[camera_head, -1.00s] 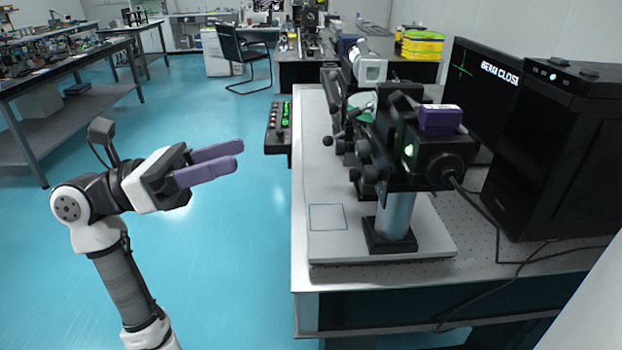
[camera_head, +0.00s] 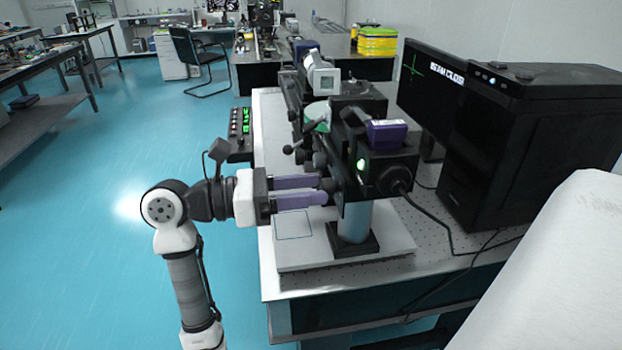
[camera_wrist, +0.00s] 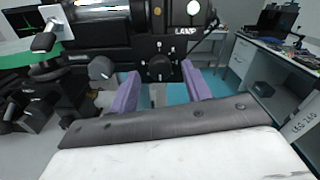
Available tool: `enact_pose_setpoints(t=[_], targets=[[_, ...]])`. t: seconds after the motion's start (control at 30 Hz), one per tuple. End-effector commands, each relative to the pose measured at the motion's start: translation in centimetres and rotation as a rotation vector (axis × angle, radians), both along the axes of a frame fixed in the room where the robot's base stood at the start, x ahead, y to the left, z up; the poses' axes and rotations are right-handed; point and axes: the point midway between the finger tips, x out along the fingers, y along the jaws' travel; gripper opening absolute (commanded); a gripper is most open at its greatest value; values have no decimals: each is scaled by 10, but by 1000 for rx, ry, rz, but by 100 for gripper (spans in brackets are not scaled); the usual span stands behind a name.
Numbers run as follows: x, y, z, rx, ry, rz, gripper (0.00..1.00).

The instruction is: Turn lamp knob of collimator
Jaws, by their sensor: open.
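The collimator (camera_head: 388,160) is a black instrument with a purple block on top, on a silver post above a pale base plate. In the wrist view, a round black knob (camera_wrist: 160,68) sits on its dark panel, below and left of the white word LAMP (camera_wrist: 186,31). My gripper (camera_head: 322,190) has purple fingers and is open, pointing right at the collimator's knob side. In the wrist view, the fingers stand on the left and right of the knob with gaps. I cannot tell whether the fingertips reach past the knob's face.
A grey knob (camera_wrist: 101,68) is close to the left finger. A monitor (camera_head: 432,85) and black computer case (camera_head: 535,130) stand right of the collimator, with cables on the table. A control box with green lights (camera_head: 240,130) is at the table's left edge. Floor to the left is clear.

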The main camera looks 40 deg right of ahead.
Motion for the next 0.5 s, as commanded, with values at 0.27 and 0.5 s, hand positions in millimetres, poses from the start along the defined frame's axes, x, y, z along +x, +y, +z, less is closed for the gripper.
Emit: enact_pose_setpoints(t=[0.27,0.5], targets=[[-6,-10,0,-1,0,1,49],[-6,-10,0,-1,0,1,39]])
